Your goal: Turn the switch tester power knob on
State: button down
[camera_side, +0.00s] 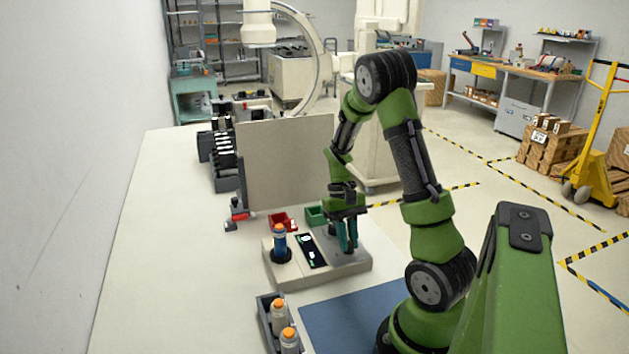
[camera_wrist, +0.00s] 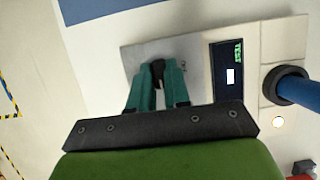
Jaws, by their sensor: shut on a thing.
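The switch tester (camera_side: 285,275) is a pale box on the table. It has a dark screen (camera_side: 308,251), which also shows in the wrist view (camera_wrist: 229,88) with green "TEST" lettering and a white patch. A black knob (camera_wrist: 158,72) sits on the tester's panel beside the screen. My gripper (camera_side: 347,248) points down at the tester, and its teal fingers (camera_wrist: 159,70) are shut on the knob, one on each side. The knob is hidden behind the fingers in the side view.
A red bin (camera_side: 277,220) and a green bin (camera_side: 316,215) stand behind the tester. A tall beige panel (camera_side: 290,165) stands farther back. A grey tray (camera_side: 265,318) with two orange-topped cylinders and a blue mat (camera_side: 345,318) lie in front. The table's left side is clear.

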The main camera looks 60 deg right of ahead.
jog(key=shift+f, duration=0.15)
jog(key=c, duration=1.1)
grip_release()
jog(key=v, duration=1.7)
jog(key=shift+a, duration=0.15)
